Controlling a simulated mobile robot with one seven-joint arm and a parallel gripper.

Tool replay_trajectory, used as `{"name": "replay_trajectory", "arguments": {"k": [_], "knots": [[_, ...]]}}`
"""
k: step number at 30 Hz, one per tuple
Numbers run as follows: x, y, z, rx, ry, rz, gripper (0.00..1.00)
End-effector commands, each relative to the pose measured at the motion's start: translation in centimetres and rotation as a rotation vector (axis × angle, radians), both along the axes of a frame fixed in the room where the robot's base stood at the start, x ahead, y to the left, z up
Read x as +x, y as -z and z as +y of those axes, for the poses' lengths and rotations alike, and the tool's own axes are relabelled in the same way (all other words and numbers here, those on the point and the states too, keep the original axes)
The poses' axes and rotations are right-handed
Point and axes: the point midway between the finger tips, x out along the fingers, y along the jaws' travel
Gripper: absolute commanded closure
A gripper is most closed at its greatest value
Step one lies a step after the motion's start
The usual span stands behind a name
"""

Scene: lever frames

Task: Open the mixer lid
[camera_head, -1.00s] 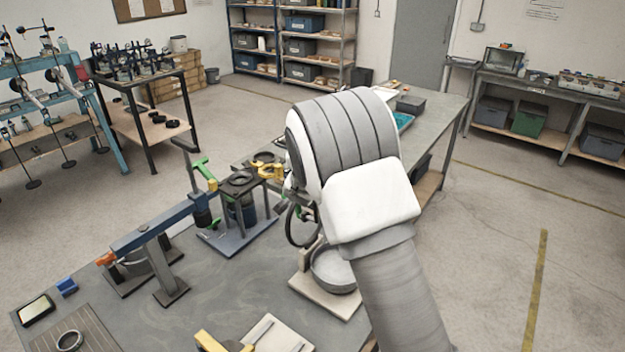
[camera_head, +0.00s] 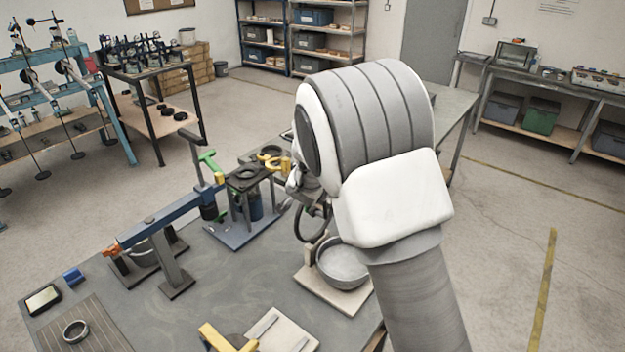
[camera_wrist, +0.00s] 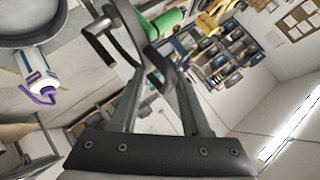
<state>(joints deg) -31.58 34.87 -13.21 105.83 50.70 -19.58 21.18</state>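A grey round bowl (camera_head: 345,270) on a pale base sits on the bench below my forearm; I take it for part of the mixer. A dark upright ring (camera_head: 312,228) stands above its back left rim; I cannot tell whether it is the lid. My gripper is mostly hidden behind my arm in the head view. In the wrist view my gripper (camera_wrist: 155,75) has its fingers converging beside a dark bent bar (camera_wrist: 128,35). Whether they touch or hold it is unclear. A round grey rim (camera_wrist: 30,40) shows at upper left there.
A lever press with a blue arm (camera_head: 165,218) and a stand with a green handle (camera_head: 208,160) are left of the bowl. A pale board (camera_head: 278,332) lies at the front. A white tube with a purple cap (camera_wrist: 38,72) shows in the wrist view.

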Motion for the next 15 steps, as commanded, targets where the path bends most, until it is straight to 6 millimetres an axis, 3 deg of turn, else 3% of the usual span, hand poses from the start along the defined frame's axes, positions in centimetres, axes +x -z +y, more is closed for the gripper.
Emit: {"name": "replay_trajectory", "arguments": {"k": [15], "knots": [[-8.1, -6.4, 0.2, 0.002, 0.003, -0.022, 0.55]]}}
